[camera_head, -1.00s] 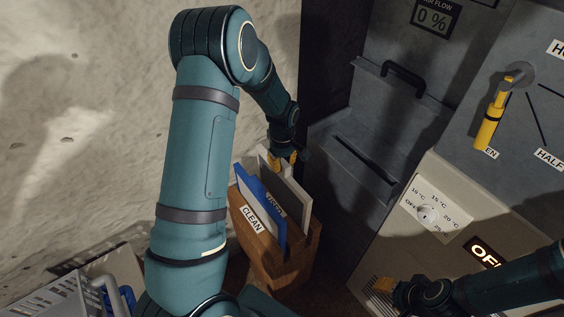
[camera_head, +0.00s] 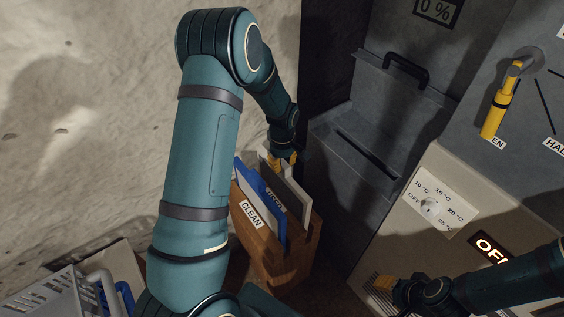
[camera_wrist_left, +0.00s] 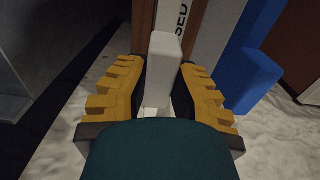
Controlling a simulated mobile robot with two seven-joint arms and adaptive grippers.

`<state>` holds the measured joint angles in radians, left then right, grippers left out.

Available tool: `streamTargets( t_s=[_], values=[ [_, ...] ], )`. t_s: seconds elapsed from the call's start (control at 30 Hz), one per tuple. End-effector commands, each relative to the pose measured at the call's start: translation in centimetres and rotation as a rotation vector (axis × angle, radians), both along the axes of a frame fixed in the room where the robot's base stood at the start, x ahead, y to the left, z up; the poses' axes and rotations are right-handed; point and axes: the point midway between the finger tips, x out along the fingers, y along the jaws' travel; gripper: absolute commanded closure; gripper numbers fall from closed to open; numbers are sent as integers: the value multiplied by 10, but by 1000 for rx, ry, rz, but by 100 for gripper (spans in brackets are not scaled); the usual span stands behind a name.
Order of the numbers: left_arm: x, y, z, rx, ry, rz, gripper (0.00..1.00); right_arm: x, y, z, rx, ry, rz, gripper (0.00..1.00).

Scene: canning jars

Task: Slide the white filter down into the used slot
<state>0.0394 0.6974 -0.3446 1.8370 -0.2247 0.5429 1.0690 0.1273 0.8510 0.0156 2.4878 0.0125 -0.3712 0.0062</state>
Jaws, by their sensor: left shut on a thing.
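The wooden filter rack (camera_head: 268,255) stands by the left wall, with a CLEAN label on its front. A blue filter (camera_head: 256,195) stands in its clean side. The white filter (camera_head: 295,197) stands upright on the right side of the blue one, its lower part down in the rack behind the USED label. My left gripper (camera_head: 284,161) is shut on the white filter's tab, which shows between the yellow fingers in the left wrist view (camera_wrist_left: 164,62). The filter's bottom edge is hidden. My right gripper (camera_head: 384,284) is at the lower right; its jaw opening is unclear.
A grey metal cabinet (camera_head: 365,115) with a black handle and slot stands right of the rack. A beige unit (camera_head: 425,215) with a temperature dial is at the right, below a yellow lever (camera_head: 497,110). A grey crate (camera_head: 60,300) is at lower left.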

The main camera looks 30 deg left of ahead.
Motion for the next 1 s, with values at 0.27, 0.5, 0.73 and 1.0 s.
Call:
streamTargets(
  t_s=[0.27, 0.5, 0.73, 1.0],
  values=[
    [0, 0, 0, 1, -1, 0, 50, 0, 0, 0, 0, 1, -1, 53],
    [0, 0, 0, 0, 0, 0, 50, 0, 0, 0, 0, 1, -1, 53],
    [0, 0, 16, 0, -1, 2, 50, 0, 0, 11, 0, 0, 0, 53],
    [0, 0, 62, 0, -1, 1, 50, 0, 0, 43, 0, 0, 0, 53]
  ],
)
